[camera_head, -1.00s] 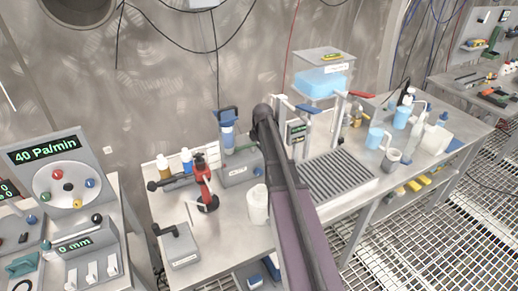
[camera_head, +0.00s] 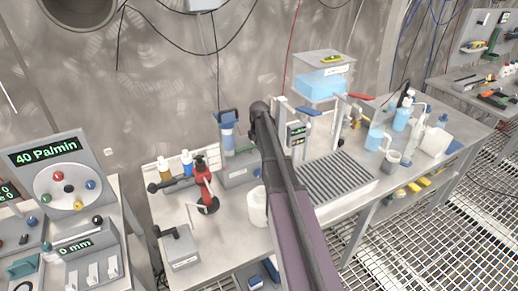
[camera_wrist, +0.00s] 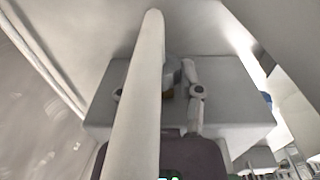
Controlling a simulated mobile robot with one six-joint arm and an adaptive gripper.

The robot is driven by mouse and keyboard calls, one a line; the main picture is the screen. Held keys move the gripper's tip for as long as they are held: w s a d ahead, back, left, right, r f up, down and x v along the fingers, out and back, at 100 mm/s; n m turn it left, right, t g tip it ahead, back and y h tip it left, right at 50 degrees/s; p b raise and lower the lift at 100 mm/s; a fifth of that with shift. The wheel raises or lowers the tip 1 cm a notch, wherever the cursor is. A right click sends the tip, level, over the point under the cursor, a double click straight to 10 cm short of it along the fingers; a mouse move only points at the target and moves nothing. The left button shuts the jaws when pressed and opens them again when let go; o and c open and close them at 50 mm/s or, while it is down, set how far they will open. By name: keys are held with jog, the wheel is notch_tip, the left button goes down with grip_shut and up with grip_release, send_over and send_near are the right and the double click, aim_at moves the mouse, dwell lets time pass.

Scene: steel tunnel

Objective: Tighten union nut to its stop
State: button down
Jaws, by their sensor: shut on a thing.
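In the wrist view my gripper (camera_wrist: 178,93) shows as pale jointed pieces, partly covered by a long pale bar in front. It is shut on a small grey rounded part (camera_wrist: 172,72) with a yellowish spot beneath it. I cannot tell whether this part is the union nut; its thread and stop are not visible. A grey block (camera_wrist: 235,95) fills the view behind. In the head view my purple and dark arm reaches over the bench, and the gripper cannot be made out there.
The steel bench (camera_head: 235,215) carries a red stand (camera_head: 204,188), a white cup (camera_head: 257,207), a grey box (camera_head: 180,247), a ribbed tray (camera_head: 335,178) and a tank of blue liquid (camera_head: 320,80). Bottles stand at the right. A panel (camera_head: 50,175) reads 40 Pa/min at the left.

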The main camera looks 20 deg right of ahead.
jog(key=shift+g, duration=0.6)
jog(key=shift+c, duration=1.3)
grip_release()
jog(key=shift+s+t, duration=0.1)
jog(key=shift+t, duration=0.3)
